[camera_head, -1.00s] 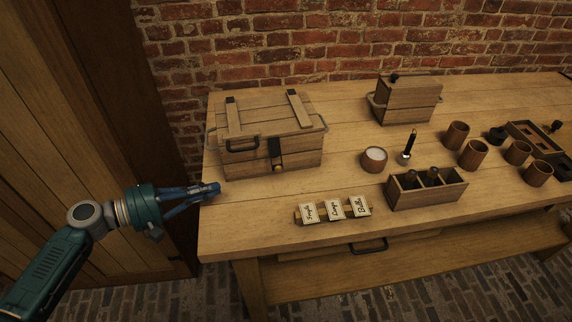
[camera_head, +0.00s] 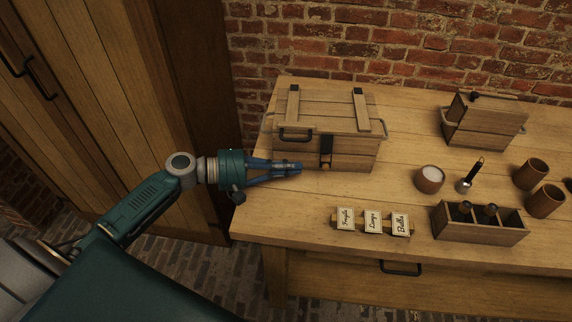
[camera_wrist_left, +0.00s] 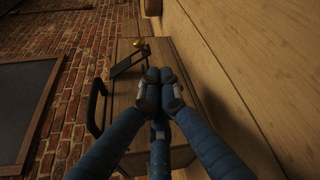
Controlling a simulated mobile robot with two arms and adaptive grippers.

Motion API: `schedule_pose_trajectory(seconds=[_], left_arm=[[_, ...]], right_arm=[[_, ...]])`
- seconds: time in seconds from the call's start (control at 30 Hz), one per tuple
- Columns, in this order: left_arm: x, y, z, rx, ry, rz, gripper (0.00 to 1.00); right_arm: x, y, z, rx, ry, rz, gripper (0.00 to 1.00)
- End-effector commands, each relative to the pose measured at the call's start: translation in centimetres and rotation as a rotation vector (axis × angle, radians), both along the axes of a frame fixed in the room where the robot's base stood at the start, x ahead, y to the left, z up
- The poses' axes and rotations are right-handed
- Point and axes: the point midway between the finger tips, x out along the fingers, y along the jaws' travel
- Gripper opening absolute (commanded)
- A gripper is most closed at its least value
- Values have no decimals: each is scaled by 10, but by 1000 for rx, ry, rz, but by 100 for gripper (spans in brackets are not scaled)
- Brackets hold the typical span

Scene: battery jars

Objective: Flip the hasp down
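A wooden chest (camera_head: 350,158) with a plank lid stands at the left end of the table. Its dark hasp (camera_head: 326,148) is on the front, with a small brass catch (camera_head: 326,168) just below. In the left wrist view the hasp (camera_wrist_left: 130,62) looks slanted off the chest's front, close to the brass catch (camera_wrist_left: 138,43); its exact angle is hard to tell. My left gripper (camera_head: 298,167) is in front of the chest's left part, left of the hasp. Its fingertips (camera_wrist_left: 159,76) are together and hold nothing. My right gripper is out of view.
A dark handle (camera_head: 296,135) is on the chest's front, above my left gripper. Label blocks (camera_head: 373,222), a divided box (camera_head: 480,224) and a cup (camera_head: 429,180) stand to the right. The tabletop (camera_head: 290,205) before the chest is clear.

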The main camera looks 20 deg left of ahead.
Motion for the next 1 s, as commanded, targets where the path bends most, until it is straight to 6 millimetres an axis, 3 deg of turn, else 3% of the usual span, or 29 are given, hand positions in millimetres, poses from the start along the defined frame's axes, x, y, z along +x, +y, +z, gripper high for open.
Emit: schedule_pose_trajectory(seconds=[0.2, 0.4, 1.0], left_arm=[[24, -31, -4, -2, -1, 0, 0], [34, -45, -9, -1, -1, 1, 0], [33, -48, -7, -8, 24, 1, 0]], right_arm=[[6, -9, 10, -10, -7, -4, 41], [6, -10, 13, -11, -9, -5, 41], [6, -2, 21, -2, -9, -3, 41]])
